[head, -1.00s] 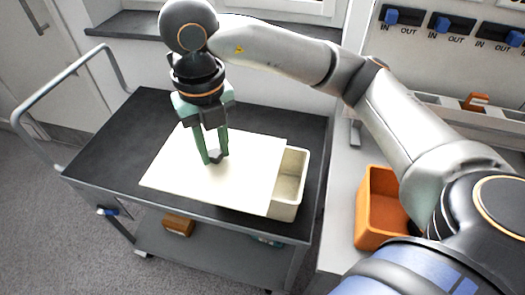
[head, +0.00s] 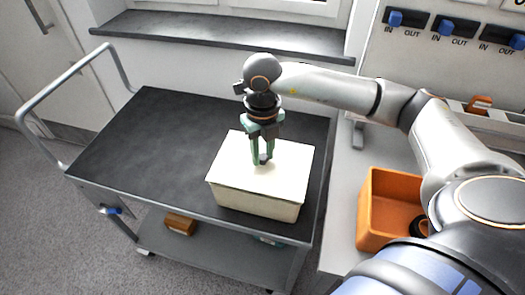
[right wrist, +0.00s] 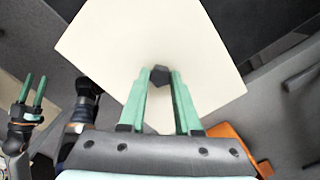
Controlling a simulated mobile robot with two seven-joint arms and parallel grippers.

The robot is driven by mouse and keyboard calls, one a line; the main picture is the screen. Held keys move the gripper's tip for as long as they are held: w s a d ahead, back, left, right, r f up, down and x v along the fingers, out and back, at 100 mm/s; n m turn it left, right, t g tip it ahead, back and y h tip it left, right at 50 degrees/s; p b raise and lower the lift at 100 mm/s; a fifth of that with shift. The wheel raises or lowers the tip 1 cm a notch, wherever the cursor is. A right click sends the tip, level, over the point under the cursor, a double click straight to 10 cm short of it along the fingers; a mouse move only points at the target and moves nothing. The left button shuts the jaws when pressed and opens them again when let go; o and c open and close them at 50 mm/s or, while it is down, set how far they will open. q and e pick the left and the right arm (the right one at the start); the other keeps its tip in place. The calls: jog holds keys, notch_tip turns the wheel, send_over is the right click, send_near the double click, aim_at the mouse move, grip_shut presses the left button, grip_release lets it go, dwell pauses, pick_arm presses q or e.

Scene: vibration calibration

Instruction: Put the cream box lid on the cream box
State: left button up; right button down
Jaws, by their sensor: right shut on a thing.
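The cream box lid (head: 240,171) is a flat cream plate with a dark knob in its middle. It lies level over the cream box (head: 256,203), covering its opening; I cannot tell whether it rests fully on the rim. The box stands on the dark cart top near its front right corner. My right gripper (head: 262,160) points down and is shut on the lid's knob. The right wrist view shows the dark knob (right wrist: 160,76) between the green fingertips. My left gripper (right wrist: 33,90) shows only at the left of the right wrist view, empty, its fingers apart.
The cart top (head: 150,135) is clear left of the box. An orange bin (head: 384,235) with a dark thing inside stands on the grey bench to the right. A brown-orange box (head: 180,224) sits on the cart's lower shelf. A handle rail (head: 60,85) bounds the cart's left.

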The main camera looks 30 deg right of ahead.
aim_at(262, 157)
jog(key=shift+f, duration=0.25)
jog(key=shift+f+b, duration=0.4)
jog(key=shift+b, duration=0.15)
jog(key=c, duration=1.1)
grip_release()
jog(key=o, duration=0.5)
jog(key=shift+r+p, duration=0.6)
jog(key=shift+r, duration=0.05)
notch_tip(262, 157, up, 12)
jog(key=shift+f, duration=0.1)
